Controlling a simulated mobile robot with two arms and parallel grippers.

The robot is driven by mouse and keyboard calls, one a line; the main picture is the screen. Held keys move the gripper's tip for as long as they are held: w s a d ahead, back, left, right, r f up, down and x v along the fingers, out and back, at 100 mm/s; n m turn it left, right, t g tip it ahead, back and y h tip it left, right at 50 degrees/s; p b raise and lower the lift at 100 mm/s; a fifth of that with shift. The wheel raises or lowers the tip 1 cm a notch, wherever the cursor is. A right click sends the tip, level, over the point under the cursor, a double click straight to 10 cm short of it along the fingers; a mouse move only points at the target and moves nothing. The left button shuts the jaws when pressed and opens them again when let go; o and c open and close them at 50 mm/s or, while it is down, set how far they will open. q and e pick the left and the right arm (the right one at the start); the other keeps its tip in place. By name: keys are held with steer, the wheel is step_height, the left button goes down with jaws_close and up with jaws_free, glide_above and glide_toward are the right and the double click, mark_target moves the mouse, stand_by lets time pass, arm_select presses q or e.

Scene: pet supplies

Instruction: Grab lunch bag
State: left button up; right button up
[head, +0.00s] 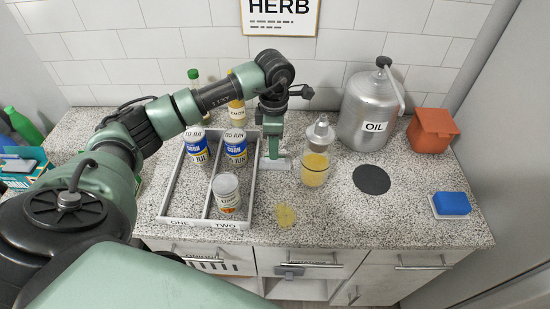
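I cannot make out a lunch bag with certainty. A teal object with an orange and white part (20,168) stands at the far left edge, partly cut off and partly behind my arm. An orange-red lidded container (432,131) stands at the back right of the counter. My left gripper (274,158) points down at the right side of the divided tray, far from both. Its fingertips are small here and I cannot tell whether they are open or shut. My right gripper is not in view.
A divided tray (165,218) holds several cans. Bottles stand by the wall.

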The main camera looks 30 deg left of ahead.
arm_select(q)
steer(key=f, duration=0.1)
steer(key=f+p, duration=0.1)
steer(key=f, duration=0.1)
steer(key=shift+w+a+f, duration=0.1)
steer(key=shift+w+f, duration=0.2)
steer(key=shift+f, duration=0.2)
jaws_close()
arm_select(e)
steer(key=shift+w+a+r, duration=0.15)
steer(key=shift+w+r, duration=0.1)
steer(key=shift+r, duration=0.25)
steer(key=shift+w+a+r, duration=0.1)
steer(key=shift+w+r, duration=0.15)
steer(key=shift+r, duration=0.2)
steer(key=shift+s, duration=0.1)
